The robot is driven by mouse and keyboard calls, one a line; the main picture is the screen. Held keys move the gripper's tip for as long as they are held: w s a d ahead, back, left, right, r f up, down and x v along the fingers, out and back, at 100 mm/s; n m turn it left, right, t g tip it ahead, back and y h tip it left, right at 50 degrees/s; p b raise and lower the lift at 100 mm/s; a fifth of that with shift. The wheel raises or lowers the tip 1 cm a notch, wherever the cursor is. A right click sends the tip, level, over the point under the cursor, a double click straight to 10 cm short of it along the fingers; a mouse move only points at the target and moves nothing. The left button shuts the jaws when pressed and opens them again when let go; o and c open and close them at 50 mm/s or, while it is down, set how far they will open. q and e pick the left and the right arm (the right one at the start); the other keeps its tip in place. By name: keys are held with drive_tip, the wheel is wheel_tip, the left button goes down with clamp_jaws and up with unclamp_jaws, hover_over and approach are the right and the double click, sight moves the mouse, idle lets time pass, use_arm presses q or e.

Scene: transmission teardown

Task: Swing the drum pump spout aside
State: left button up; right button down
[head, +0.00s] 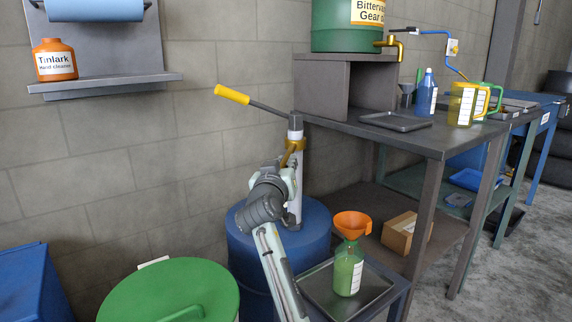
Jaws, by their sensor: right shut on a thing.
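The drum pump (296,200) stands upright on a blue drum (243,245) in the middle of the head view. Its lever with a yellow grip (232,94) points up to the left. A brass collar sits on the pump tube, and the brass spout (291,151) shows just above my gripper, mostly hidden by it. My right gripper (287,164) is at the spout, close against the pump tube, and is shut on the spout. Its fingertips are partly hidden. My left gripper is not in view.
A green bottle (346,275) with an orange funnel (352,224) stands on a tray (322,290) right of the drum. A dark workbench (440,140) stands behind to the right. A green lid (180,285) is at lower left. The wall is close behind the pump.

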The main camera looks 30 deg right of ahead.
sight(286, 159)
drive_tip(key=c, duration=1.5)
unclamp_jaws()
wheel_tip(286, 159, up, 10)
